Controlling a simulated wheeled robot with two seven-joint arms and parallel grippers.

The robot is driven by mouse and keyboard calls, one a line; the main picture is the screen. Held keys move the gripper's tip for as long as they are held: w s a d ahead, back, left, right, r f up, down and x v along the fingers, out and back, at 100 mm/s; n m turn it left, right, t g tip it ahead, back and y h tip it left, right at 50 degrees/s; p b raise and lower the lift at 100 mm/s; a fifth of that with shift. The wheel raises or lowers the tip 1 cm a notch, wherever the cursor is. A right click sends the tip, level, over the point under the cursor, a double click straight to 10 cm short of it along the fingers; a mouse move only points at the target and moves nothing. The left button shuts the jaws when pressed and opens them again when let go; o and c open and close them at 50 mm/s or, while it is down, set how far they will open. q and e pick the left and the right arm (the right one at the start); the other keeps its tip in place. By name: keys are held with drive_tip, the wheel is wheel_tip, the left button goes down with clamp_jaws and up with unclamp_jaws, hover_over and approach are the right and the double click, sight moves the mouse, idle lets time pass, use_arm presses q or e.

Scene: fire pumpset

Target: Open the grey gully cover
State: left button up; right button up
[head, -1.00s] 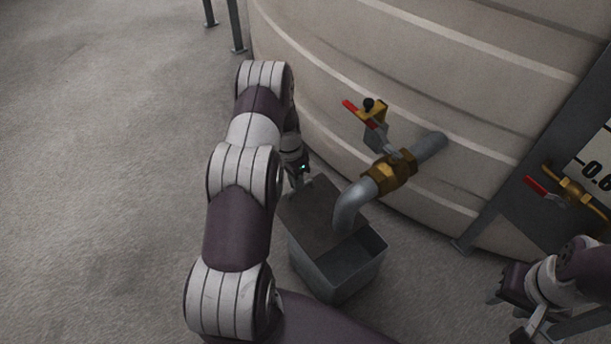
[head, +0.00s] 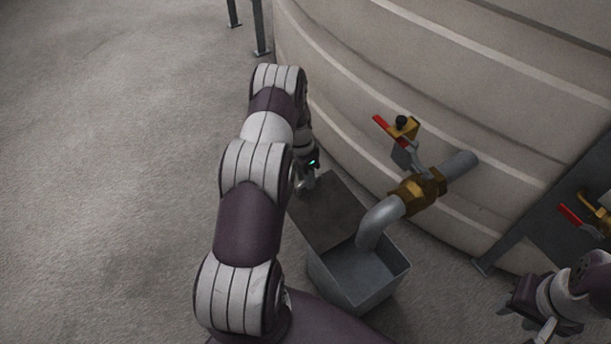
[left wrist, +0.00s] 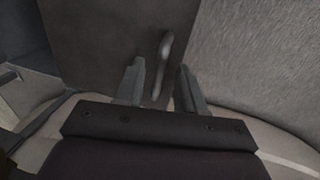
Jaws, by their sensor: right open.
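The grey gully cover (head: 332,208) is a flat dark plate over the far-left part of the grey gully box (head: 350,295); the near-right part of the box is uncovered. My left gripper (head: 307,186) is at the cover's far-left edge, its fingers partly hidden by my arm. In the left wrist view the cover (left wrist: 95,40) carries a slim bar handle (left wrist: 163,62). My left gripper (left wrist: 160,90) has its fingers apart, with the handle between them in the picture; contact cannot be told. My right gripper (head: 530,325) is open and empty at the lower right.
A grey bent pipe (head: 375,222) with a brass valve (head: 418,192) and red lever (head: 392,132) comes from the big pale tank (head: 420,75) down into the box's uncovered part. Another red-levered valve (head: 570,215) is at the right. The floor (head: 110,170) at left is clear.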

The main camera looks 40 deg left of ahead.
use_arm(q)
wheel_tip(320, 180, up, 12)
drive_tip(key=a+p, duration=0.2)
drive_tip(key=p, duration=0.3)
drive_tip(key=shift+w+a+r, duration=0.15)
drive_tip(key=shift+w+r, duration=0.1)
drive_tip(key=shift+w, duration=0.2)
